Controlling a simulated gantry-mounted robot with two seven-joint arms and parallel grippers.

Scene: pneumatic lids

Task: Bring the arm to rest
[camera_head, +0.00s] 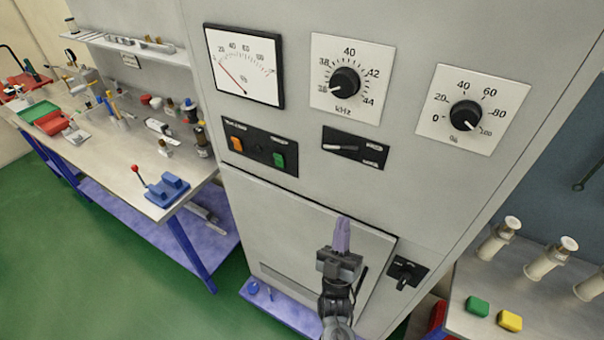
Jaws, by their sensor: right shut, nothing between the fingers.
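My right gripper (342,235) is in front of the grey cabinet's lower door (300,225), with its purple-grey fingers pointing up and closed together. Nothing shows between the fingers. I cannot tell whether it touches the door. My right arm comes in from the bottom edge below it. My left gripper is not in view.
The grey cabinet carries a dial meter (245,66), a kHz knob (345,81), a percent knob (466,115) and switches. A cluttered workbench (110,150) stands left. A bench (550,318) with several white cylinders and coloured buttons stands right. Green floor is clear at lower left.

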